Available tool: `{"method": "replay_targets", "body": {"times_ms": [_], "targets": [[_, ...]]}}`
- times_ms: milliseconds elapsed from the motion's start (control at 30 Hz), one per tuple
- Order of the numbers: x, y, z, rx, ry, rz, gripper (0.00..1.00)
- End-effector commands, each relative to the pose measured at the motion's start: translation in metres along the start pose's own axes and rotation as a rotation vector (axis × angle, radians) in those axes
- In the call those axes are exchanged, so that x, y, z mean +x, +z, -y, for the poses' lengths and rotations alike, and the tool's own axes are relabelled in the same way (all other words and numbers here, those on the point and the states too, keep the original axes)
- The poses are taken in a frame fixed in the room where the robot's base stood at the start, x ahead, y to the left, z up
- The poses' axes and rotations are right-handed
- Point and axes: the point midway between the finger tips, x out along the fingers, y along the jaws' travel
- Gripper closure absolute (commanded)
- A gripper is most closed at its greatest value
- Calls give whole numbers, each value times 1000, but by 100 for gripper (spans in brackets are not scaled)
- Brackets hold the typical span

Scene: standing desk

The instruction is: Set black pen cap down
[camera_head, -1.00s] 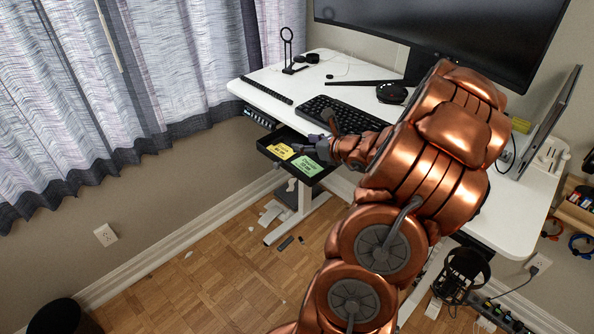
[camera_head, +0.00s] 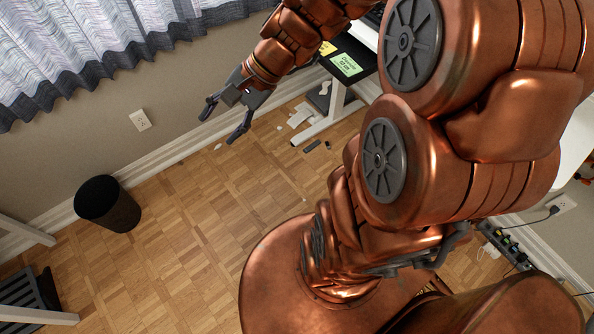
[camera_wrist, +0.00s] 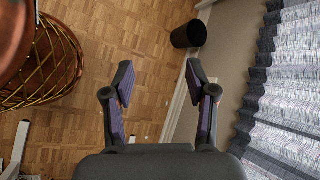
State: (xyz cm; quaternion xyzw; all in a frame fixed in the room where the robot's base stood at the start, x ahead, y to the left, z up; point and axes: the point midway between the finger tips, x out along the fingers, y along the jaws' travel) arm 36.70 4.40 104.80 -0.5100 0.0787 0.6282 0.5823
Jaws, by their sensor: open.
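My gripper (camera_head: 222,122) is open and empty above the floor, left of the desk, with its fingers pointing down and left. Its spread fingers also show in the wrist view (camera_wrist: 158,72), with nothing between them. I cannot make out the black pen cap for certain. A tiny dark piece (camera_head: 327,145) lies on the wooden floor by the desk foot, beside a dark bar (camera_head: 312,146); either is too small to identify.
A black bin (camera_head: 108,204) stands by the wall; it also shows in the wrist view (camera_wrist: 189,35). Pale scraps (camera_head: 300,115) lie near the desk foot. The floor (camera_head: 190,225) between bin and desk is mostly clear.

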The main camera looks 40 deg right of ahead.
Motion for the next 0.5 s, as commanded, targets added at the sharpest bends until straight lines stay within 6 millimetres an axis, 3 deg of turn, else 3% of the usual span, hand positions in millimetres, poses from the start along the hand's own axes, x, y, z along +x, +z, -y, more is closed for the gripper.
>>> {"method": "replay_targets", "body": {"times_ms": [100, 200, 400, 500], "targets": [[6, 37, -34, -222, 180, 7, 43], [2, 57, -67, -395, 331, 10, 43], [-23, 71, -124, -705, 608, -5, 43], [-40, 70, -142, -817, 715, -21, 43]]}}
